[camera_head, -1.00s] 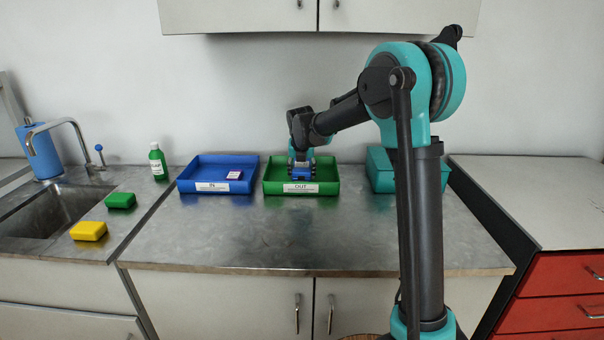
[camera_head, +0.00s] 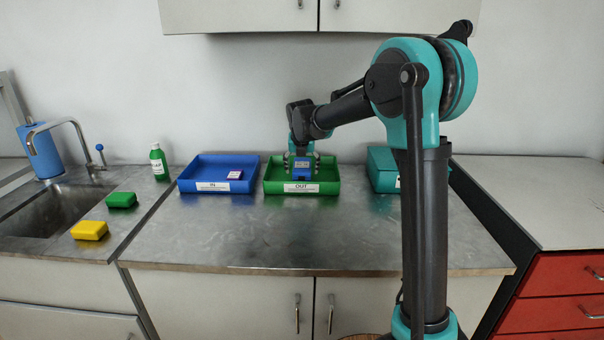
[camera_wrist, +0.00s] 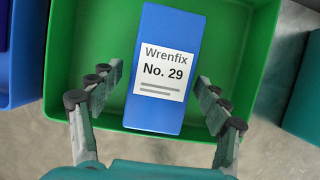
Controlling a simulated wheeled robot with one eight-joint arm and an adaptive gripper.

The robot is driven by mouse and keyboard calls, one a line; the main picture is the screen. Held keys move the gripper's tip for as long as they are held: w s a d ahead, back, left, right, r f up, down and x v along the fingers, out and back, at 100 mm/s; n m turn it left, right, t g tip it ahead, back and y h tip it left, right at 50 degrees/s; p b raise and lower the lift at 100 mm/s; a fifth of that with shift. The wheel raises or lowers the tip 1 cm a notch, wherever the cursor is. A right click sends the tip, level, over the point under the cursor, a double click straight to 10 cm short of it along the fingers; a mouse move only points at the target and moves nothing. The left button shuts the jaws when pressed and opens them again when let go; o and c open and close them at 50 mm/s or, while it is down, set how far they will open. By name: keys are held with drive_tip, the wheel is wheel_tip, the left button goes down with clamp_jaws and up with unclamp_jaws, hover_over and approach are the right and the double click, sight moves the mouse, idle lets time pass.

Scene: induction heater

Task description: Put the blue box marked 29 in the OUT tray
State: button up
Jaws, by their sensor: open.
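The blue box (camera_head: 303,164) marked No. 29 is in the green OUT tray (camera_head: 272,186), near the tray's middle. In the wrist view the box (camera_wrist: 165,118) shows its white Wrenfix label, with the green tray (camera_wrist: 100,30) around it. My gripper (camera_head: 301,152) is over the tray. In the wrist view my gripper (camera_wrist: 158,77) is open, with one finger on each side of the box and a visible gap on both sides. The box's underside is hidden, so how it rests on the tray floor cannot be told.
A blue IN tray (camera_head: 188,184) stands left of the OUT tray and holds a small labelled box (camera_head: 235,174). A teal container (camera_head: 380,170) is to the right, partly behind my arm. A green bottle (camera_head: 158,162) stands at the left. The counter front is clear.

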drive_tip(key=v, duration=0.9)
drive_tip(key=shift+s+r, duration=0.2)
drive_tip(key=shift+r, duration=0.15)
